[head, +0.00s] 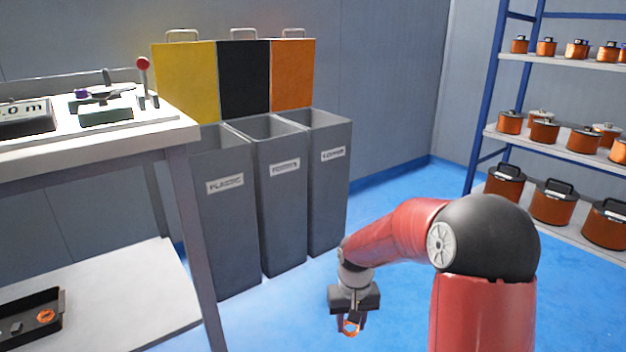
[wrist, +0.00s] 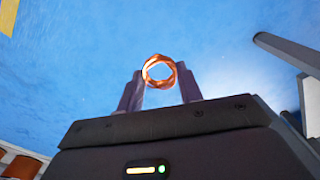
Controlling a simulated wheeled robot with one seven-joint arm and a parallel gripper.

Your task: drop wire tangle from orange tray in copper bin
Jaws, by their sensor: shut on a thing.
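My gripper (head: 351,324) is shut on a copper-coloured wire tangle (head: 351,328), held low over the blue floor in front of the bins. In the wrist view the wire tangle (wrist: 159,71) is a small ring between the two fingertips of my gripper (wrist: 160,80). Three grey bins stand in a row with raised lids: a yellow lid (head: 188,80), a black lid (head: 243,77) and an orange lid (head: 292,72). The bin under the orange lid (head: 329,190) has a label too small to read surely; I take it as the copper bin. A tray (head: 62,303) on the lower shelf looks black.
A workbench (head: 160,135) at the left holds a device with a red-knobbed lever (head: 143,66). Another copper ring (head: 45,316) lies in the tray. A blue-framed rack (head: 545,60) with copper spools stands at the right. Blue floor (head: 400,190) is clear between.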

